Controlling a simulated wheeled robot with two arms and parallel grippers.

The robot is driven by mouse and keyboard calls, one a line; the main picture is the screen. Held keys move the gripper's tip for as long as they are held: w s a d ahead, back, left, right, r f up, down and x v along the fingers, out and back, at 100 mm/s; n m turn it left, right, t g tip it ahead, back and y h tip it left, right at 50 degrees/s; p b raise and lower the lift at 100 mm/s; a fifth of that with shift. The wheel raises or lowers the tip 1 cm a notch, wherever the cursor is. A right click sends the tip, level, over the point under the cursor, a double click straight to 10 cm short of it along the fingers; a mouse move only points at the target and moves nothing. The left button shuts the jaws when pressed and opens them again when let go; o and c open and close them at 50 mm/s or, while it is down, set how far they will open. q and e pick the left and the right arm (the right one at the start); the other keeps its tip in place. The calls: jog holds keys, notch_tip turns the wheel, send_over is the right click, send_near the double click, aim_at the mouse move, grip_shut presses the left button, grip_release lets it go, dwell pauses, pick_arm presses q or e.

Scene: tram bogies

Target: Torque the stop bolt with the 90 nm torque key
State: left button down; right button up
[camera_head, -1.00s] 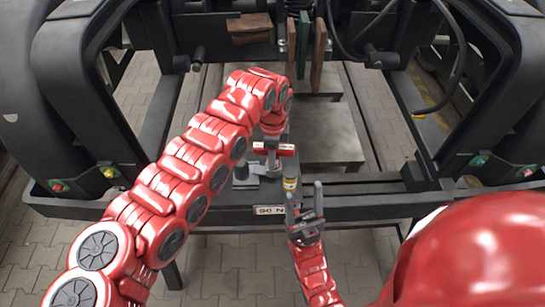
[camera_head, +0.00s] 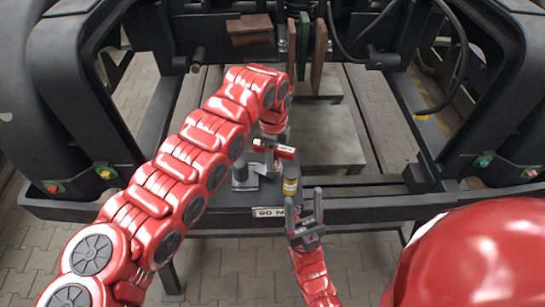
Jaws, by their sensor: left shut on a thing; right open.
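My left gripper (camera_head: 272,133) is above the small black stand and is shut on a red tool with a white label (camera_head: 274,148), which looks like the torque key. The tool lies crosswise and a grey metal shaft shows below it. The stop bolt cannot be made out for certain. A dark cylinder with a yellow band (camera_head: 290,183) stands upright just right of the shaft. My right gripper (camera_head: 304,208) is open and empty, in front of this cylinder, fingers pointing up in the picture. A white plate (camera_head: 270,212) with lettering like "90 N" is on the stand's front.
The black bogie beam (camera_head: 370,211) runs across behind my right gripper. A grey plate (camera_head: 331,135) lies behind. Dark cables (camera_head: 458,60) hang at upper right. Paved floor in front is clear.

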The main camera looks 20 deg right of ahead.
pick_arm(q)
jog(key=shift+m+b, duration=0.65)
jog(key=shift+m, duration=0.15)
jog(key=shift+r+p, duration=0.6)
jog(key=shift+r, duration=2.45)
